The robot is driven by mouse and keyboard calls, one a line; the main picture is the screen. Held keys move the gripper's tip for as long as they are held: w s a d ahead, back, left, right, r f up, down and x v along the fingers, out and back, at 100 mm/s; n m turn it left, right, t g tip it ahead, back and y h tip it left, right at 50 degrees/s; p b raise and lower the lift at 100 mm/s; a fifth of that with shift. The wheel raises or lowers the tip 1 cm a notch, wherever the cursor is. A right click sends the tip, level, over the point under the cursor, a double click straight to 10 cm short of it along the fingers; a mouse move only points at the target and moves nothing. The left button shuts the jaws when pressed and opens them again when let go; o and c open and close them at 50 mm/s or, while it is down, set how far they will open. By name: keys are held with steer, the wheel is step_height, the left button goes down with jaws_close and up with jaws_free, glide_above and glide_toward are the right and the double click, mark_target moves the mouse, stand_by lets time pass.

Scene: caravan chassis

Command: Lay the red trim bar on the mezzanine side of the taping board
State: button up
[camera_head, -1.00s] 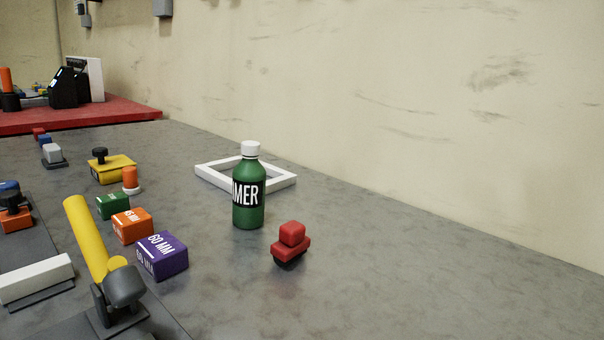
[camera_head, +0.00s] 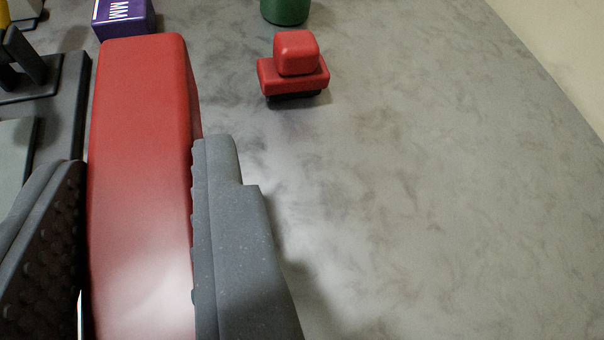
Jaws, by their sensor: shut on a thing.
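The red trim bar (camera_head: 142,130) lies lengthwise up the left part of the view, very close to the camera. My gripper (camera_head: 148,170) is shut on it, with one grey jaw at its left side and one at its right. The bar's far end points away from me, toward a purple block. Its near end runs out of the bottom of the view. A dark board (camera_head: 68,115) shows just left of the bar, partly hidden by it; I cannot tell whether this is the taping board.
A purple block (camera_head: 124,18) stands beyond the bar's far end. A red block-shaped item on a dark foot (camera_head: 294,68) stands right of the bar, with a green bottle's base (camera_head: 285,10) behind it. The grey worktop (camera_head: 430,190) is clear to the right.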

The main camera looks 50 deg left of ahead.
steer(key=shift+w+d+f, duration=0.4)
steer(key=shift+f, duration=0.05)
steer(key=shift+a+f+b, duration=0.2)
steer(key=shift+f+b, duration=0.5)
steer(key=shift+b, duration=0.1)
step_height(320, 180, down, 4)
steer(key=b, duration=0.3)
steer(key=shift+s+f, duration=0.15)
steer(key=shift+f, duration=1.35)
steer(key=o, duration=1.1)
